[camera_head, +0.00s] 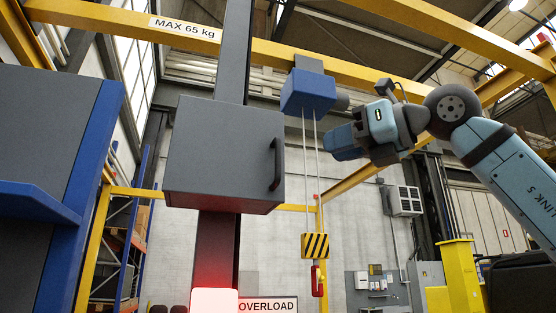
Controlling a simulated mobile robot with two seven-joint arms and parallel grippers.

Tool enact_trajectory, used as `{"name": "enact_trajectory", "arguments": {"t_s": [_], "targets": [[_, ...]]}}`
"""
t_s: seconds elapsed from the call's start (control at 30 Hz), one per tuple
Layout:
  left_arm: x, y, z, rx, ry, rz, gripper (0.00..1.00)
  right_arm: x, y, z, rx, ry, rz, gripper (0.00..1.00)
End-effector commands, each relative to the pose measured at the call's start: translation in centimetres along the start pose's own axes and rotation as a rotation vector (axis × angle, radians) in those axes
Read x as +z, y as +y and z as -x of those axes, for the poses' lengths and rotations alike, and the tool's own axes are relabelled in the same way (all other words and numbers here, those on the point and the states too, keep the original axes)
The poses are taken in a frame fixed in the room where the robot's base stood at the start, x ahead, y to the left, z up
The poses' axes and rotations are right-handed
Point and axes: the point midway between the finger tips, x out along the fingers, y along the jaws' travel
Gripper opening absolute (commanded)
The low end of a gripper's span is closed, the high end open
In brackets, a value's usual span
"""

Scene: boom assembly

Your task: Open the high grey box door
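The high grey box (222,150) is mounted on a dark grey post in the middle left of the head view. Its front door looks closed, flush with the box. A dark vertical bar handle (277,163) sits at the door's right edge. My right arm comes in from the right, and my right gripper (334,143) is to the right of the handle, apart from it in the picture. It points left, and its fingers are too unclear to tell whether they are open. My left gripper is not in view.
A blue hoist (308,92) hangs from the yellow beam (250,52). Its two cables drop between box and gripper in the picture to a striped hook block (315,246). A red lit lamp (214,301) and an OVERLOAD sign (267,305) are below the box.

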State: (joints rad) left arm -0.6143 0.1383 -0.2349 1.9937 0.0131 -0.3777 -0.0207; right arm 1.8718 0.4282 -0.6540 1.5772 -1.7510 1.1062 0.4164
Motion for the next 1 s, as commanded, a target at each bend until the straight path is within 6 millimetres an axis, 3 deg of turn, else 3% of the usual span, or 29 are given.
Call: {"name": "enact_trajectory", "arguments": {"t_s": [0.13,0.27,0.73,1.0], "targets": [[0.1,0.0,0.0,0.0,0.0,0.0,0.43,1.8,0.6,1.2,-0.053,-0.009,0.04,0.22],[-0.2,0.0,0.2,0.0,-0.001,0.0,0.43,2.0,0.7,0.4,-0.057,-0.009,0.043,0.22],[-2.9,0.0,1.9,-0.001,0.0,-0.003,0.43,2.3,0.2,-8.9,-0.054,-0.008,0.04,0.22],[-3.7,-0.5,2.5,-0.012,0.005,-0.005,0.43,2.2,0.0,-12.0,-0.056,-0.009,0.042,0.22]]}}
